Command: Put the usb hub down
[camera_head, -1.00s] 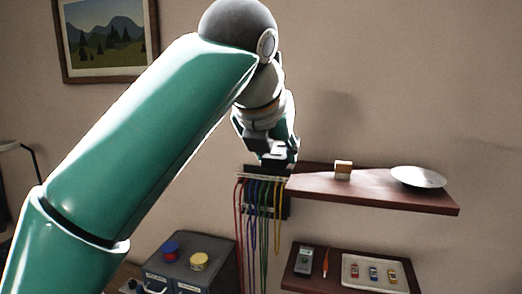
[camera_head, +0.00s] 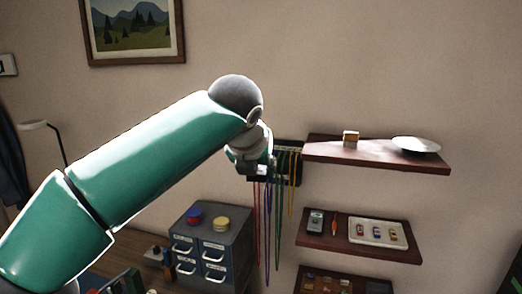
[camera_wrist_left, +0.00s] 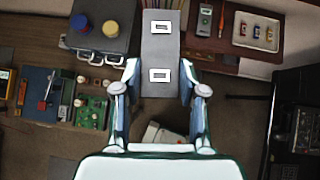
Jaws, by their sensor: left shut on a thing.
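The usb hub (camera_wrist_left: 160,98) is a dark grey bar with two pale-framed ports on its face, seen in the left wrist view. My left gripper (camera_wrist_left: 159,78) is shut on it, with one finger on each side. I cannot make out the hub there. My right gripper is not in view.
The upper shelf (camera_head: 375,158) holds a small box (camera_head: 351,138) and a pale dish (camera_head: 416,145). The lower shelf (camera_head: 405,256) holds a meter, an orange tool and a white tray (camera_head: 365,240). Coloured cables hang from the rack (camera_head: 290,163). A drawer cabinet (camera_head: 240,232) stands below.

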